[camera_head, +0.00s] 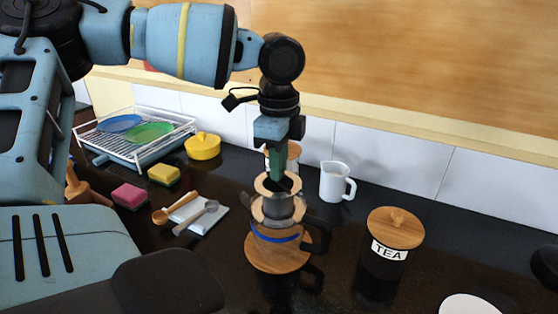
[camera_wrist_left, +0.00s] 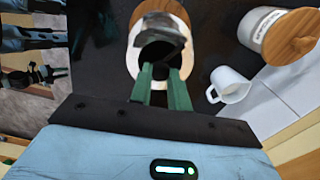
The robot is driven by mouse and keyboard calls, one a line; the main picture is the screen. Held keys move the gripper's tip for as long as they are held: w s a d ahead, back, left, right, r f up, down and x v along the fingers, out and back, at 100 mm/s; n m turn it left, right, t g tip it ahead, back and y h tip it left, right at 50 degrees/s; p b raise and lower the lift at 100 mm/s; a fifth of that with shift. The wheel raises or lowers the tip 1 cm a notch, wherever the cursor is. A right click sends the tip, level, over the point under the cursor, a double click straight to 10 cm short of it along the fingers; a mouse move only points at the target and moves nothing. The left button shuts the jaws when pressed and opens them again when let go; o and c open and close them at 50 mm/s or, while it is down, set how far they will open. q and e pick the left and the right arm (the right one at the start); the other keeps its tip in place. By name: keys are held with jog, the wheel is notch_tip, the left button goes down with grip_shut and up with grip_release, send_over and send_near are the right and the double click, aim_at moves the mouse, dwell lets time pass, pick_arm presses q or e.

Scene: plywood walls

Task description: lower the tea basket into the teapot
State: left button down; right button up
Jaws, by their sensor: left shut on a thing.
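The tea basket (camera_head: 284,207) is grey with a pale wooden ring at its top. It is upright over the mouth of the glass teapot (camera_head: 275,234), and I cannot tell how far its lower end is inside. The teapot has a blue band and a black handle, and stands on a round wooden board (camera_head: 266,262). My left gripper (camera_head: 278,172) points down with its green fingers shut on the basket's rim. In the left wrist view, the fingers (camera_wrist_left: 161,72) meet the basket (camera_wrist_left: 160,52) at its dark opening, which hides much of the teapot. My right gripper is not in view.
A white pitcher (camera_head: 336,181) stands behind the teapot, and a TEA jar (camera_head: 385,262) with a wooden lid to its right. A spoon and a scoop lie on a white cloth (camera_head: 210,219) at left. Sponges, a yellow pot (camera_head: 203,147) and a dish rack (camera_head: 100,150) are further left.

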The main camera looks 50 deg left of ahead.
aim_at(279, 187)
pick_arm(q)
jog(key=shift+f, duration=0.1)
jog(key=shift+f+b, duration=0.4)
jog(key=shift+f, duration=1.1)
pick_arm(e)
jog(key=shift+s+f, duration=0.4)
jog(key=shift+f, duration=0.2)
pick_arm(q)
jog(key=shift+f, duration=0.1)
jog(key=shift+f+b, duration=0.3)
jog(key=shift+f, duration=0.7)
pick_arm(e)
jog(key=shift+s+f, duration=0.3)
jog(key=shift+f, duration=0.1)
pick_arm(q)
jog(key=shift+f, duration=0.3)
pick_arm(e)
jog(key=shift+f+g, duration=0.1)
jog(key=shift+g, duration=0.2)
pick_arm(q)
jog(key=c, duration=0.8)
grip_release()
jog(key=shift+c, duration=0.2)
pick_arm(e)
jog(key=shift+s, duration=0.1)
pick_arm(q)
jog(key=shift+r, duration=0.1)
